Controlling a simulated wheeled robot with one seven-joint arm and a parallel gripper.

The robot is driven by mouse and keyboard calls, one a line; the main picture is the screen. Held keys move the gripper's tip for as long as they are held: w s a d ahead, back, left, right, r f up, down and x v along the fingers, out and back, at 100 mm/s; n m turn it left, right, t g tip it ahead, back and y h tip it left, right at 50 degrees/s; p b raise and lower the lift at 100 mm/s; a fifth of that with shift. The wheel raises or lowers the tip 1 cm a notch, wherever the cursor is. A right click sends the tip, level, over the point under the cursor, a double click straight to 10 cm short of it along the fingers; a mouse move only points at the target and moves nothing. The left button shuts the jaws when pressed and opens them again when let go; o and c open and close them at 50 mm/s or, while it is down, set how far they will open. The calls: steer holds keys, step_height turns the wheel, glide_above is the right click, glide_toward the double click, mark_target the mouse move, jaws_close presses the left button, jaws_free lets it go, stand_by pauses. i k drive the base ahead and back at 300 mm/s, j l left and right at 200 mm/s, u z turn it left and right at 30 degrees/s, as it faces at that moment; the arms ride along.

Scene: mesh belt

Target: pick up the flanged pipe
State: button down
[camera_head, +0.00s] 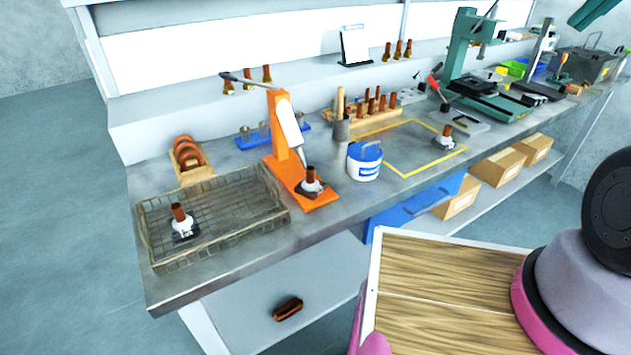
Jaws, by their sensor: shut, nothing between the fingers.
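No single thing is clearly marked out as the flanged pipe. Several look-alike pieces have a short brown pipe rising from a white collar on a dark square base. One piece (181,222) stands upright in the wire basket (163,262) at the left end of the bench. A second piece (311,184) stands on the base of the orange press (281,140). A third piece (446,139) stands inside the yellow outline at the right. My gripper is outside the picture; only parts of my arm and body show at the lower right.
A blue-and-white tub (364,163) stands right of the press. A wooden rack (362,112) of brown pegs is behind it. A green machine (468,65) fills the back right. A brown piece (288,308) lies on the lower shelf. The yellow-outlined area is mostly clear.

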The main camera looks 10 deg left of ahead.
mark_target(310, 187)
steer(key=z, duration=0.3)
steer(key=k+j+z, duration=0.1)
steer(key=z, duration=0.25)
steer(key=k+j+z, duration=0.15)
steer(key=z, duration=0.2)
steer(key=k+j+z, duration=0.15)
steer(key=z, duration=0.2)
steer(key=k+j, duration=0.2)
steer(key=k, duration=0.25)
steer(key=k+j, duration=0.15)
steer(key=k, duration=0.25)
